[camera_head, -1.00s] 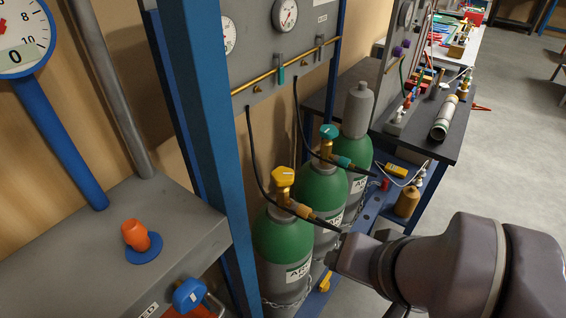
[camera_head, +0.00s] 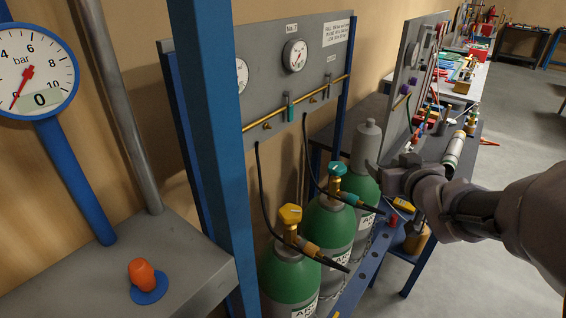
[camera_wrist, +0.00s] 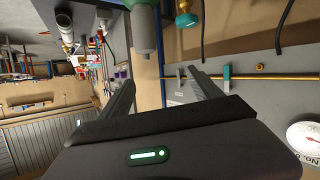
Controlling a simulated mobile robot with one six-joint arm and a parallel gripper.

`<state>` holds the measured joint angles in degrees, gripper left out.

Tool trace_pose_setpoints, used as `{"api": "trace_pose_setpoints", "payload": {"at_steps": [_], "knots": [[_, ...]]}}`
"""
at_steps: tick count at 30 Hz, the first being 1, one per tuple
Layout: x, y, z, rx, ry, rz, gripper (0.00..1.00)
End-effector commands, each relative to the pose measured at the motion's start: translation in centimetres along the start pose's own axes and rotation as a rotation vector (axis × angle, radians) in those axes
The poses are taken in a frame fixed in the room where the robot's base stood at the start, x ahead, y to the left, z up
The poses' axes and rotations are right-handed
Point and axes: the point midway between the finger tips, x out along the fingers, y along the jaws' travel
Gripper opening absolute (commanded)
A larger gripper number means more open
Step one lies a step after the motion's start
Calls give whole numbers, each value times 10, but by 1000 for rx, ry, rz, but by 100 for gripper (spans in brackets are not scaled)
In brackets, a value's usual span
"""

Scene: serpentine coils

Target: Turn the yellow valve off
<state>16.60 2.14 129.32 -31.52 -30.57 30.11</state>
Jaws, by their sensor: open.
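The yellow valve (camera_head: 290,214) sits on a brass neck atop the nearest green gas cylinder (camera_head: 289,275). A hose runs from the brass fitting beside it. My gripper (camera_head: 378,172) is up and to the right of the yellow valve, apart from it, near the capped grey-topped cylinder (camera_head: 366,145). In the wrist view my gripper (camera_wrist: 160,77) shows two spread fingers with nothing between them. The yellow valve is not visible in the wrist view. A second green cylinder (camera_head: 328,222) with a teal valve (camera_head: 336,171) stands between the yellow valve and my gripper.
A grey gauge panel (camera_head: 262,88) with a brass pipe rises behind the cylinders. A blue post (camera_head: 208,130) stands left of them. Black hoses hang down to the valves. A cluttered dark bench (camera_head: 462,165) lies to the right. Open floor (camera_head: 520,140) is beyond.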

Motion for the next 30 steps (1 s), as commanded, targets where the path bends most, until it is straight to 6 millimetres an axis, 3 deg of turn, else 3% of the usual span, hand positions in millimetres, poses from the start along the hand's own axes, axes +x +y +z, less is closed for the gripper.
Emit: {"api": "trace_pose_setpoints", "payload": {"at_steps": [1,4,6,9,12,17,30], "knots": [[29,-7,11,-53,59,-115,74],[52,-46,44,-121,195,-440,74],[42,-73,76,-122,264,-667,74],[12,-96,116,-96,330,-922,74],[-11,-105,137,-75,367,-1063,74],[-12,-124,140,-72,380,-1109,74],[36,-231,109,-75,382,-1107,74]]}}
